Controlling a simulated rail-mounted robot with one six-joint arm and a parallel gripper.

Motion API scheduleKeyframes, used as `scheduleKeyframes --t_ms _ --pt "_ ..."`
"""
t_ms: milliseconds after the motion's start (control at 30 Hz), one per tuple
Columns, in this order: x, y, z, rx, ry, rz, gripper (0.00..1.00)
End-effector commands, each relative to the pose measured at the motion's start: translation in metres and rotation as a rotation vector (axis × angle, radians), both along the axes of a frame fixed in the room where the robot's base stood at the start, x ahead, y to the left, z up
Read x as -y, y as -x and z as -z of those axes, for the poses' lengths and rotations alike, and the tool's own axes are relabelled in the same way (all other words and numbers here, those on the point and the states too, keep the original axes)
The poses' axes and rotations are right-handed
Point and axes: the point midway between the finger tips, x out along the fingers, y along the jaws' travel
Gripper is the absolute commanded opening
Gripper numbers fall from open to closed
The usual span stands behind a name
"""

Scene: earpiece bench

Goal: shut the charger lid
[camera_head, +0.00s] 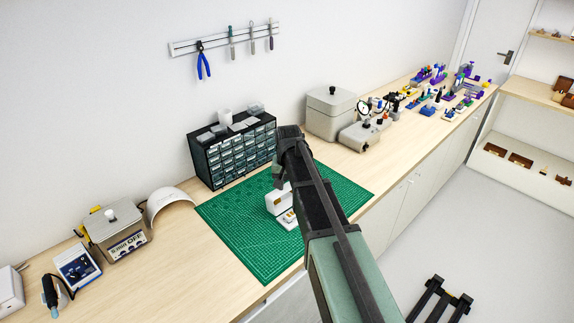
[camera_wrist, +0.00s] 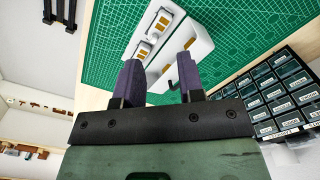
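The white charger (camera_head: 277,203) stands on the green cutting mat (camera_head: 240,240), with its lid raised from its base. In the wrist view the base (camera_wrist: 148,26) shows wells with gold-orange parts, and the lid (camera_wrist: 199,42) lies alongside it to the right. My gripper (camera_wrist: 160,78) is open; its two dark purple fingers are apart with nothing held between them. The charger lies just beyond the fingertips in the wrist view; I cannot tell whether they touch it. In the head view my arm hides the fingertips and part of the charger's surroundings.
A dark drawer cabinet (camera_head: 233,155) stands behind the mat, and also shows in the wrist view (camera_wrist: 281,95). A curved white shell (camera_head: 168,203) and a grey tank (camera_head: 115,235) stand left. A beige box (camera_head: 330,113) stands back right. The mat's left part is clear.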

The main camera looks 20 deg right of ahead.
Motion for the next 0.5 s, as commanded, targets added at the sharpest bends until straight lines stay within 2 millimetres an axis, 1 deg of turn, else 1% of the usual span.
scheduleKeyframes --t_ms 33,100,133,167,200,300,367,500 --pt "0.022 -0.069 -0.024 -0.001 0.000 0.138 0.36" --pt "0.040 -0.123 -0.027 -0.002 0.001 0.365 0.36" --pt "0.044 -0.137 -0.025 -0.002 0.001 0.449 0.36" --pt "0.044 -0.146 -0.021 -0.002 0.002 0.521 0.36" --pt "0.044 -0.150 -0.019 -0.002 0.003 0.601 0.36" --pt "0.043 -0.142 -0.019 -0.002 0.003 0.726 0.36" --pt "0.043 -0.141 -0.019 -0.001 0.003 0.754 0.36" --pt "0.042 -0.141 -0.015 -0.001 0.003 0.757 0.36"
